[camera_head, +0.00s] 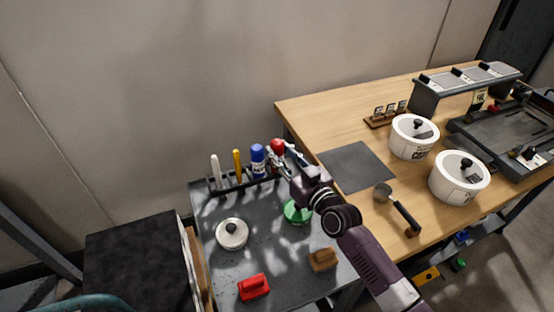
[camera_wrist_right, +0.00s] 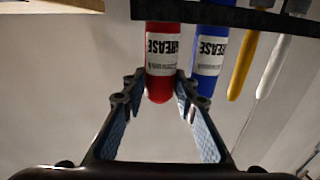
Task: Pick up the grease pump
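A red bottle labelled "GREASE" (camera_wrist_right: 162,60) stands in the rack at the back of the dark cart; its red top (camera_head: 277,146) shows in the head view. A blue bottle labelled "GREASE" (camera_wrist_right: 208,55) stands beside it, also in the head view (camera_head: 258,158). My right gripper (camera_head: 279,158) is at the red bottle. In the right wrist view its fingers (camera_wrist_right: 158,92) are apart, with the red bottle's end between the tips. A small gap shows on the left; contact on the right is unclear. My left gripper is not in view.
The rack (camera_head: 238,187) also holds a yellow and a white tool. On the cart (camera_head: 270,262) are a round white-lidded item (camera_head: 232,234), a green item (camera_head: 297,211), a red brush (camera_head: 253,287) and a brown brush (camera_head: 322,259). A wooden table (camera_head: 320,110) with two white pots stands right.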

